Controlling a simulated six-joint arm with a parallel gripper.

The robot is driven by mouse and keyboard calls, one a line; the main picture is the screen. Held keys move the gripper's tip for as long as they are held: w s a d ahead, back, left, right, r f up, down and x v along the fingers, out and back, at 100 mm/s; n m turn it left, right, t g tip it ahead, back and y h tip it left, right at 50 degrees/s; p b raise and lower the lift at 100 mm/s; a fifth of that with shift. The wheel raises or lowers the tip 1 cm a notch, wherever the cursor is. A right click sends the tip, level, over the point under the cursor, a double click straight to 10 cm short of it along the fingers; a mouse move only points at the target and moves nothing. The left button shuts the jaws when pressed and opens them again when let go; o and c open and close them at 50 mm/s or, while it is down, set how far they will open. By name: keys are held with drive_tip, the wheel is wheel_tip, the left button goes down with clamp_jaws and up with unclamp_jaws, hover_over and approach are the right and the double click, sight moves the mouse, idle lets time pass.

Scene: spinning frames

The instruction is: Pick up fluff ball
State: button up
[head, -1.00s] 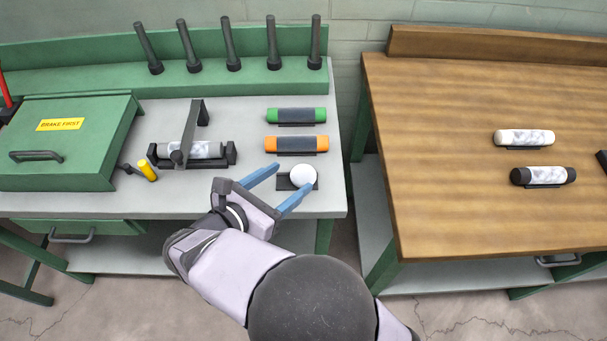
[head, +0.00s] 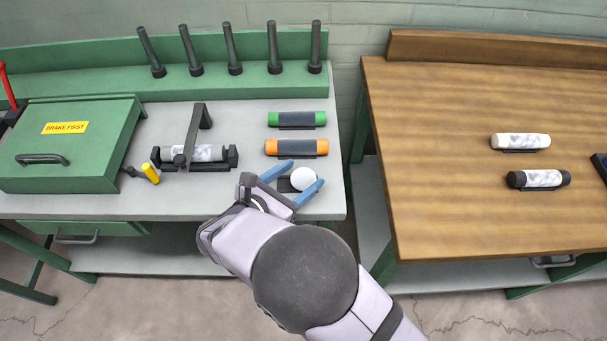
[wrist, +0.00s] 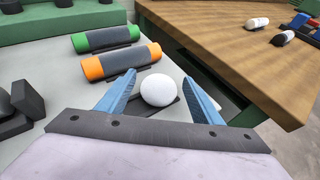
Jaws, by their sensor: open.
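The fluff ball is a white round ball (head: 303,179) on a small dark pad (head: 285,184) near the right front of the grey-topped bench. In the wrist view the ball (wrist: 158,90) sits ahead, between the tips of my blue fingers. My gripper (head: 301,178) is open, with one finger to the left and behind the ball and the other to its right and front. In the wrist view my gripper (wrist: 158,97) shows a gap on each side of the ball. I cannot tell whether either finger touches it.
An orange-ended roll (head: 296,147) and a green-ended roll (head: 297,119) lie just behind the ball. A black-framed spindle (head: 200,153) and a green box (head: 75,150) stand to the left. A wooden table (head: 450,120) is to the right, across a gap.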

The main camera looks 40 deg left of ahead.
sight(304, 174)
drive_tip(key=shift+x, duration=0.95)
drive_tip(key=c, duration=1.1)
drive_tip(key=shift+r+b, duration=0.75)
drive_tip(key=shift+r, duration=4.25)
